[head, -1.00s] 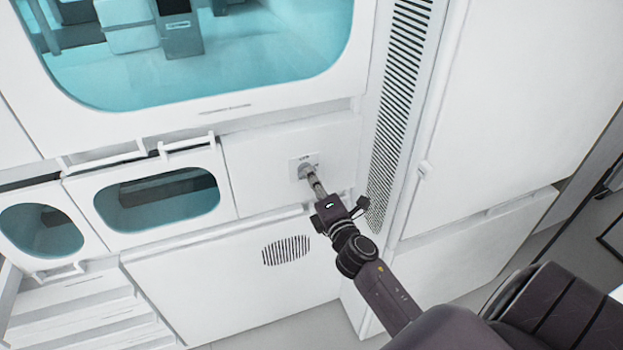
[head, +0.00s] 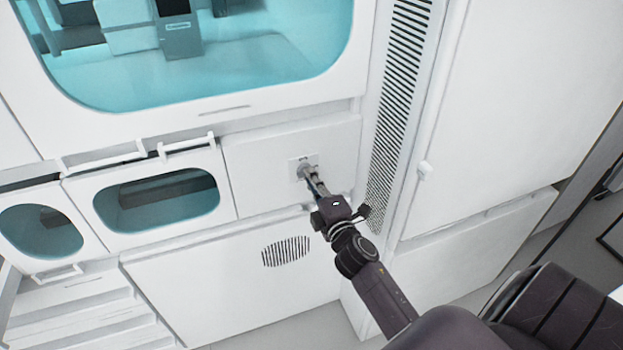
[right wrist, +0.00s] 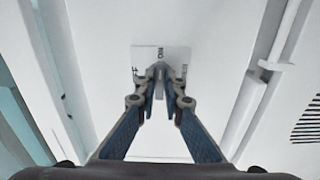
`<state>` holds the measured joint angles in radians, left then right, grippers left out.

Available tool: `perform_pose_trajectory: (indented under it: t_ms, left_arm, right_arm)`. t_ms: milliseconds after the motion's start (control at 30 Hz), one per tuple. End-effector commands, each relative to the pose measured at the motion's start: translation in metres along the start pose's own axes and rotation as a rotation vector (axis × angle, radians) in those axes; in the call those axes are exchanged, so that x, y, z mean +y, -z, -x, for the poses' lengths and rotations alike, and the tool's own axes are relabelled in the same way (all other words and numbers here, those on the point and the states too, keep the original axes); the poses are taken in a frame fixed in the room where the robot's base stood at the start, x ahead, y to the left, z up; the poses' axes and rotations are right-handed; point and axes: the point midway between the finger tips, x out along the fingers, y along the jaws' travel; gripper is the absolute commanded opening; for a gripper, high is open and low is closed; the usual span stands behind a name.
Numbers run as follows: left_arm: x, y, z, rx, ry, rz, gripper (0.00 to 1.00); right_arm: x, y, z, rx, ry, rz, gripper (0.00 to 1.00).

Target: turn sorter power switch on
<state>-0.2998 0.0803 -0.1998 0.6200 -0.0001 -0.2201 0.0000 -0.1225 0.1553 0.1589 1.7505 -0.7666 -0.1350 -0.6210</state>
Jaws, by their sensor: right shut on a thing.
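The sorter power switch (head: 303,171) is a small grey knob on a pale square plate, set in the white front panel of the machine. It also shows in the right wrist view (right wrist: 160,72), where its plate (right wrist: 144,56) bears an "ON" label. My right gripper (head: 311,179) reaches up to it from the lower right. In the right wrist view the fingertips (right wrist: 160,79) are close together on the knob, one on each side. The fingers hide part of the knob, so its exact setting is unclear. My left gripper is not in view.
A large teal window (head: 240,75) is above the switch. Two smaller windowed drawers with handles are at the left. A vented column (head: 398,100) and a tall white cabinet (head: 520,100) stand at the right. A round grille (head: 286,251) lies below.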

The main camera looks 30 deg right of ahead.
Motion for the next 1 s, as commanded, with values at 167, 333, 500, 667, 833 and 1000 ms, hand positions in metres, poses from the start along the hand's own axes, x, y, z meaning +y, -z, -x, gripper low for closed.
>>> perform_pose_trajectory:
  t_ms: [167, 333, 500, 667, 833, 1000]
  left_arm:
    - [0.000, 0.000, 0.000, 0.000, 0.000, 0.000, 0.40]
    - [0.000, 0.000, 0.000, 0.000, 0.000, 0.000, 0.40]
    - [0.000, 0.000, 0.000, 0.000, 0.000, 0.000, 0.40]
    - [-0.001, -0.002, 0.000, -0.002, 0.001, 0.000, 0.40]
    - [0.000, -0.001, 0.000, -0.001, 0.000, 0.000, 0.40]
    - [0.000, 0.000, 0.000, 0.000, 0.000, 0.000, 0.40]
  right_arm:
    - [-0.001, 0.000, 0.000, -0.001, 0.002, -0.003, 0.12]
    - [-0.001, 0.000, 0.000, -0.001, 0.001, -0.002, 0.26]
    - [-0.001, 0.000, 0.000, 0.000, 0.001, -0.001, 0.26]
    - [-0.002, 0.000, 0.005, 0.000, 0.003, -0.001, 0.26]
    - [-0.002, 0.000, 0.029, -0.001, 0.004, -0.001, 0.26]
    - [-0.002, 0.000, 0.064, -0.001, 0.005, -0.001, 0.26]
